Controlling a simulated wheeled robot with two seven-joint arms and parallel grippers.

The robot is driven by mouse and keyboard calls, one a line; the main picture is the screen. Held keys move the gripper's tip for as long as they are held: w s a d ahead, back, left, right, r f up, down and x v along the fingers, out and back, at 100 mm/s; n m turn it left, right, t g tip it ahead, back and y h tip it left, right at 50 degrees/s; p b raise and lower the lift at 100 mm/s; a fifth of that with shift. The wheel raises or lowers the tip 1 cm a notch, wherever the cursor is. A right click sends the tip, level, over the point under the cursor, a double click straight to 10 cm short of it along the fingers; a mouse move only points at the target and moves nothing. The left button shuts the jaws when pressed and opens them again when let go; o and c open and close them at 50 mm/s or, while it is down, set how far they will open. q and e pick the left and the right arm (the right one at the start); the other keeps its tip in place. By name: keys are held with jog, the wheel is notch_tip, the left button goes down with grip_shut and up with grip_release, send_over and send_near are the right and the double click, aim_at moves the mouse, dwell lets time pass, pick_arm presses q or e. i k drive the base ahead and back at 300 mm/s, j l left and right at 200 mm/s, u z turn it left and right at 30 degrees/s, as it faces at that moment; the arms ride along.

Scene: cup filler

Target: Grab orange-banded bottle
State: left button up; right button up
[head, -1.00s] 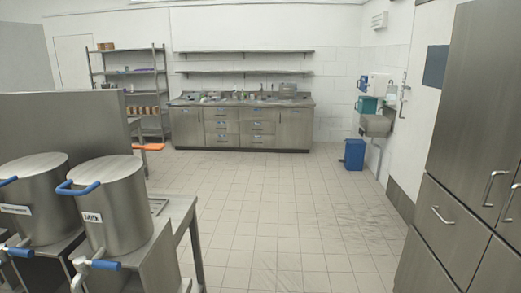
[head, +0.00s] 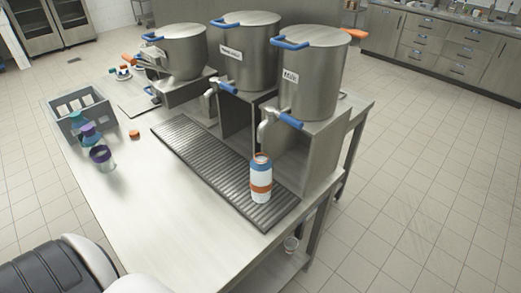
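The orange-banded bottle (head: 261,178) stands upright on the dark ribbed drip tray (head: 190,160), near the tray's right end. Neither of my grippers shows in the head view.
Two more steel pots (head: 245,50) stand to the left on metal stands. A grey crate (head: 82,112), a purple-rimmed cup (head: 102,158) and a small orange cap (head: 134,134) are on the table's left. The front of the steel table (head: 150,225) is clear.

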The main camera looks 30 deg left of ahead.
aim_at(262, 167)
jog(key=u, duration=1.05)
jog(key=k+j, duration=0.1)
jog(key=j, duration=0.35)
jog(key=k+j+z, duration=0.1)
jog(key=j, duration=0.4)
jog(key=k+j, duration=0.1)
jog(key=j, duration=0.35)
jog(key=k+j+z, duration=0.1)
jog(key=j, duration=0.35)
